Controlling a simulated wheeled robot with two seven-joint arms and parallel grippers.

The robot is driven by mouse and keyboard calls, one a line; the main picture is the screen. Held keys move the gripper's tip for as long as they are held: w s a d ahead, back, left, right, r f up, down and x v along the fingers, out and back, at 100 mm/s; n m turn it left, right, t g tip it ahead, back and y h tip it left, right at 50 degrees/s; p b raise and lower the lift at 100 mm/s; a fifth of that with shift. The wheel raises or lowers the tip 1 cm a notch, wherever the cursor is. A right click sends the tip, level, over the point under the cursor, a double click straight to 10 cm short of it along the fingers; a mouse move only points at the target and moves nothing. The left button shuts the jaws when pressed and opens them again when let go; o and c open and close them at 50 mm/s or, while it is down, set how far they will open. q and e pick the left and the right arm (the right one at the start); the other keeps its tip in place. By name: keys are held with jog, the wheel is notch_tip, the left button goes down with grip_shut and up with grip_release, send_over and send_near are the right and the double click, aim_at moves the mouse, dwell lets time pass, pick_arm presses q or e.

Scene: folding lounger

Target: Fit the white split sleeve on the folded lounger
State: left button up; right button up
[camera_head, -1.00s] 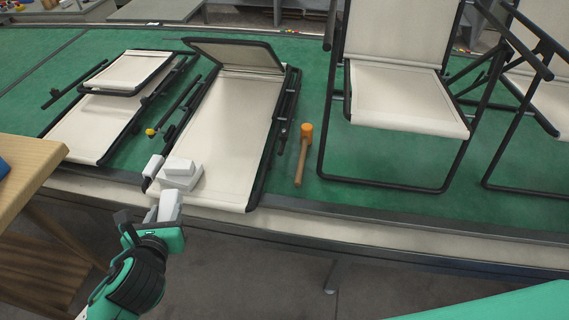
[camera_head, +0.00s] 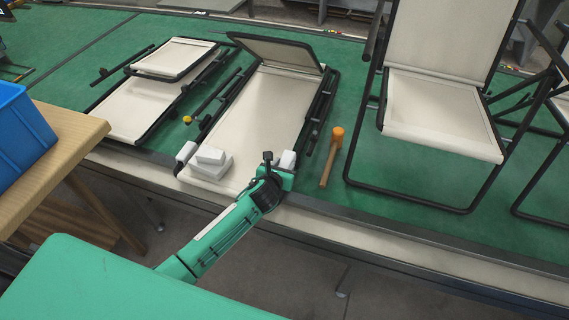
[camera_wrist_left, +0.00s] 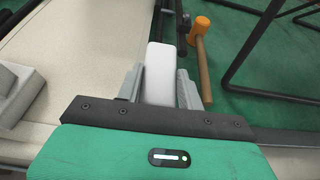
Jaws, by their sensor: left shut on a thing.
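The folded lounger (camera_head: 262,112) lies on the green bench, with a cream panel and black tube frame. My left gripper (camera_head: 281,167) is at its near right corner. In the left wrist view the gripper (camera_wrist_left: 160,88) is shut on a white split sleeve (camera_wrist_left: 160,68), a smooth rounded block between the grey fingers. The sleeve (camera_head: 288,159) lines up with the lounger's right side tube; I cannot tell whether it is around the tube. Another white sleeve-like piece (camera_head: 186,152) sits at the near left corner. My right gripper is not in view.
White blocks (camera_head: 207,172) lie on the lounger's near left part. A mallet with an orange head (camera_head: 337,136) lies just to the right. Another folded lounger (camera_head: 140,105) is at left, an upright chair (camera_head: 440,105) at right. A wooden table (camera_head: 75,137) holds a blue crate (camera_head: 22,135).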

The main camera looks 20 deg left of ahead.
pick_arm(q)
jog(key=shift+w+d+f, duration=0.1)
jog(key=shift+w+f, duration=0.05)
jog(key=shift+f, duration=0.05)
jog(key=shift+r+p, duration=0.1)
jog(key=shift+p, duration=0.25)
notch_tip(320, 180, down, 3)
jog(key=shift+b, duration=1.15)
jog(key=shift+f+b, duration=1)
jog(key=shift+f, duration=0.45)
jog(key=shift+f, duration=0.25)
